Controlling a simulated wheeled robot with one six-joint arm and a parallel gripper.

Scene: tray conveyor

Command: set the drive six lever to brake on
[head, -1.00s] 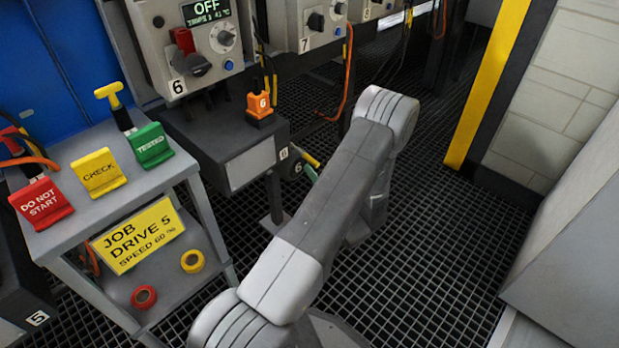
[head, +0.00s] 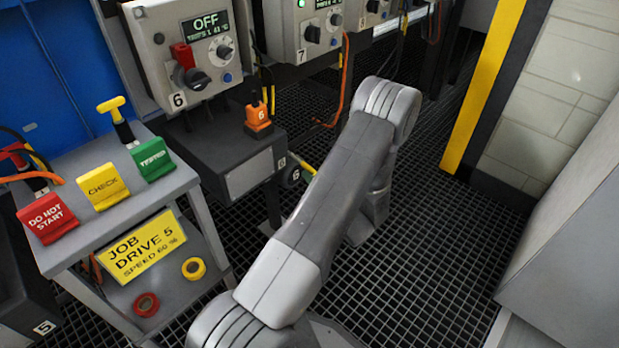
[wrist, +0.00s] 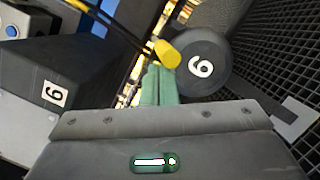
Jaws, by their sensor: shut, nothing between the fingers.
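The drive six lever has a yellow grip (wrist: 166,53) beside a dark round disc marked 6 (wrist: 205,66) in the wrist view. In the head view the disc (head: 292,177) and part of the yellow grip (head: 309,168) show low beside the drive six box, left of my arm. My gripper (wrist: 158,74) has green fingers. They are shut and empty, with their tips at the near end of the yellow grip. I cannot tell whether they touch it. In the head view my fingers are hidden behind my arm. No brake marking is readable.
The drive six panel (head: 183,45) reads OFF, with an orange plug marked 6 (head: 258,115) below it. A grey cart (head: 172,190) with coloured tags stands at left. A yellow post (head: 485,85) and wall are at right. Black and yellow cables (wrist: 110,22) run near the lever.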

